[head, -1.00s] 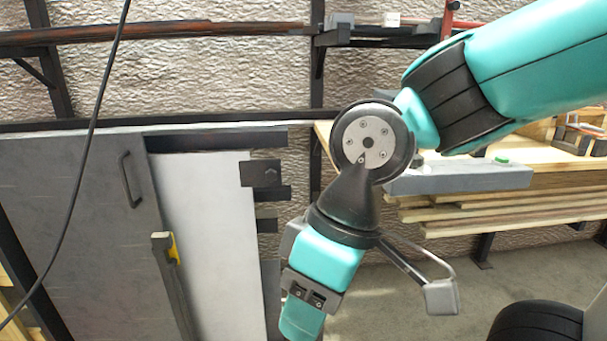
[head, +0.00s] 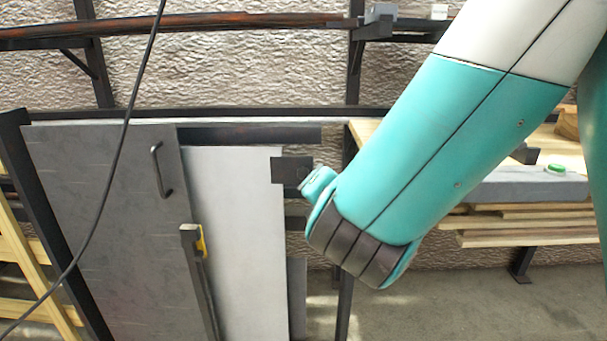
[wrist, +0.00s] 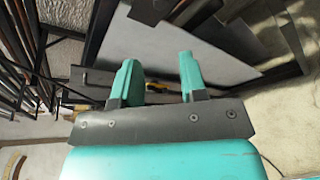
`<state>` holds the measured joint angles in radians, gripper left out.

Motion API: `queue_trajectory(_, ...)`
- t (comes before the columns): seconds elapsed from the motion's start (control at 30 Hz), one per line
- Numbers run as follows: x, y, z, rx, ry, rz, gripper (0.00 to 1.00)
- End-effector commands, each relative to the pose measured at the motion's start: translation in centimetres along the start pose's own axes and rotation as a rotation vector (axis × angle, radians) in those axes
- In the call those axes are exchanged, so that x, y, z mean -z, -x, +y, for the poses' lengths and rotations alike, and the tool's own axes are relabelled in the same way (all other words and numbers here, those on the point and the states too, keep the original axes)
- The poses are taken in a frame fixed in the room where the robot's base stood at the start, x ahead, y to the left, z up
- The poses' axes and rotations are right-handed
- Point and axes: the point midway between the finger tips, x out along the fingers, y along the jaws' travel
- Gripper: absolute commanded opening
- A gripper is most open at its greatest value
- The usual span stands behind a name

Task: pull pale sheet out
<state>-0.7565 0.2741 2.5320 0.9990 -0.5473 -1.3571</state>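The pale sheet (head: 238,230) stands upright in the rack in the head view, partly behind the dark grey panel (head: 105,210) with its handle. A dark block (head: 291,170) sits at its right edge. In the wrist view a pale grey surface (wrist: 205,52), seemingly this sheet, lies beyond my fingers. My gripper (wrist: 157,72) is open, its two teal fingers apart with nothing visibly held between them. In the head view my arm hides most or all of the gripper. I cannot tell whether a finger touches the sheet.
A dark post (head: 199,280) with a yellow piece (head: 201,240) stands in front of the sheet's left part. A black cable (head: 115,150) hangs across the grey panel. Stacked boards (head: 525,225) lie at the right. Open floor (head: 430,300) shows at the lower right.

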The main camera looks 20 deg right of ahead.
Motion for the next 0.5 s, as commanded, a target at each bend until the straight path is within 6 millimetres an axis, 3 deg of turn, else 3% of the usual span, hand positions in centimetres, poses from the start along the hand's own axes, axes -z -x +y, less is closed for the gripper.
queue_trajectory(0.4, -0.5, -2.6, 0.2, 0.010, 0.001, 0.006, 0.39)
queue_trajectory(0.5, -0.3, -5.4, -0.1, 0.008, -0.010, -0.001, 0.39)
